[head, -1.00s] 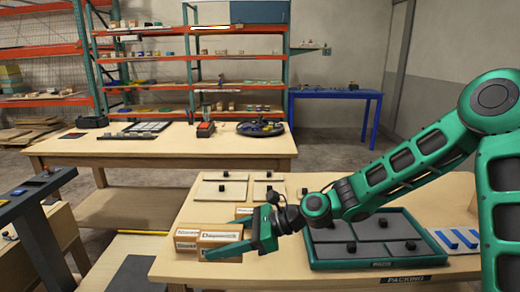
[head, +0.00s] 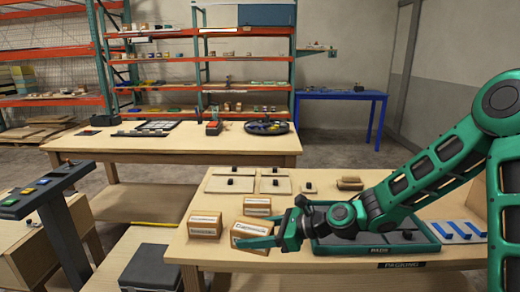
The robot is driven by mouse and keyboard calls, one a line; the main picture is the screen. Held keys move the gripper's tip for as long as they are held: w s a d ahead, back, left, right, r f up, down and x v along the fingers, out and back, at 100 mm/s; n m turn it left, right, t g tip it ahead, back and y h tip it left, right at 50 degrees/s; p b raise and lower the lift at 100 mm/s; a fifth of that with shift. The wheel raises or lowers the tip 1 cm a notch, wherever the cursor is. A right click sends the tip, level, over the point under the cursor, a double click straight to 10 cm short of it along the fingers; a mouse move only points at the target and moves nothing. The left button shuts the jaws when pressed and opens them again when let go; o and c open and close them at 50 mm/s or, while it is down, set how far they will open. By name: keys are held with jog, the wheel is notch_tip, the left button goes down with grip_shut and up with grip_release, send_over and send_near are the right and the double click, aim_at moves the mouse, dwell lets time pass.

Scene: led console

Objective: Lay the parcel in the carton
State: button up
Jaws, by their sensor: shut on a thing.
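My gripper (head: 257,230) is shut on a brown box-shaped parcel (head: 249,231) with a white printed label. One green finger crosses its near side. The held parcel looks tilted; I cannot tell whether it is clear of the packing table. Two similar parcels stand on the table: one (head: 205,225) just left of the held one, one (head: 257,205) just behind it. I cannot make out an open carton for certain; my arm covers part of the table's right side.
The packing table (head: 205,253) also bears a dark green-edged tray (head: 335,246) under my arm, small flat pieces with black knobs (head: 233,184) and a pale board with blue strips (head: 460,230). A console with coloured buttons (head: 38,187) stands at left. Another workbench (head: 200,148) stands behind.

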jog(key=w+d+m+t+h, duration=0.3)
jog(key=d, duration=0.7)
jog(key=w+d+m+t+h, duration=0.2)
jog(key=w+d+m+t, duration=0.1)
jog(key=d, duration=0.7)
jog(key=w+d+f+m+t+h, duration=0.1)
jog(key=w+d+m+t+h, duration=0.2)
jog(key=d, duration=0.7)
jog(key=shift+w+d+m+h, duration=0.15)
jog(key=shift+w+d+m, duration=0.05)
jog(key=shift+w+m, duration=0.25)
jog(key=shift+w+d+m+h, duration=0.15)
jog(key=shift+w+m, duration=0.3)
jog(key=shift+d, duration=0.6)
jog(key=shift+a, duration=0.15)
